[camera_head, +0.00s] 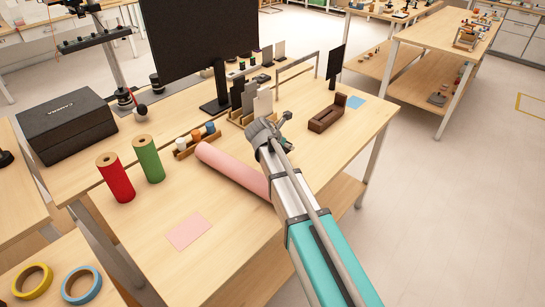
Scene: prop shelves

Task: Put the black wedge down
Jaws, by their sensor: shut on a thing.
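My gripper (277,130) is over the wooden workbench (165,268), at the end of my arm, between a small slotted rack and a brown wooden block. It is shut on the black wedge. My gripper and wrist hide nearly all of what it holds, so the wedge's outline and tilt cannot be made out. I cannot tell whether the wedge touches the bench. A blue square (356,102) lies flat at the bench's right end, and a pink square (188,232) lies near its front edge.
The wooden rack (238,117) holds upright dark and grey plates. The brown block (327,113) stands right of my gripper. A pink roll (228,168) lies left of my arm. Red (116,180) and green (148,160) rolls stand farther left. Bare bench surrounds the pink square.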

